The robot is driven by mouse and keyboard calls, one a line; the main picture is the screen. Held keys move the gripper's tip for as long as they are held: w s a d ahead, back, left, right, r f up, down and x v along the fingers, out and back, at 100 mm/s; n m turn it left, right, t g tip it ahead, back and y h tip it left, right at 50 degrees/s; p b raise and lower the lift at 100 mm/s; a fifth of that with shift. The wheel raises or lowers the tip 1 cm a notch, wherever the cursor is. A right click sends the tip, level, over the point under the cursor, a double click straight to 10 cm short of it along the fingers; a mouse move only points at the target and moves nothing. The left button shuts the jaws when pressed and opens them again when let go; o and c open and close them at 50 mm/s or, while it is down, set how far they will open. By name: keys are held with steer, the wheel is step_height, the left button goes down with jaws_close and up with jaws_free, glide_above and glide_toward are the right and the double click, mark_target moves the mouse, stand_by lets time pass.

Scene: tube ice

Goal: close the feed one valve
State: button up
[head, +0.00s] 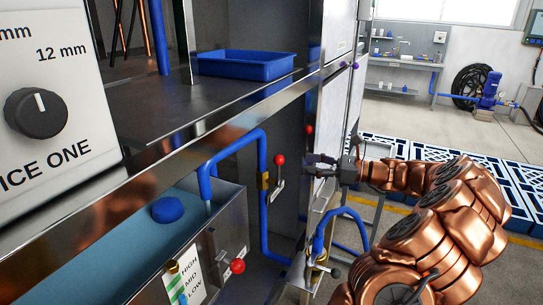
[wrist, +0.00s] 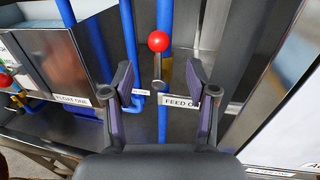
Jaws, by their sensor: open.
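The feed one valve has a red ball (wrist: 158,41) on a silver lever, with a brass body behind on a vertical blue pipe. The lever runs roughly along the pipe. A partly covered label reading "FEED O" (wrist: 178,101) is beside the pipe. In the head view the valve's red ball (head: 279,160) stands upright left of my gripper (head: 312,163). My gripper (wrist: 161,78) is open and empty in the wrist view. Its fingers flank the lever in the picture, with the ball beyond the tips. It appears apart from the valve.
A float one label (wrist: 72,100) and another red ball (wrist: 5,80) are at the left. A steel tank (head: 228,215), blue pipes and a metal frame are close by. A blue tray (head: 245,65) sits on the shelf above.

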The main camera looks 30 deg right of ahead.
mark_target(283, 161)
steer(key=p+x, duration=0.1)
steer(key=x, duration=0.7)
steer(key=shift+w+a+p, duration=0.1)
steer(key=shift+a+p, duration=0.15)
steer(key=shift+p, duration=0.05)
jaws_close()
stand_by(0.4)
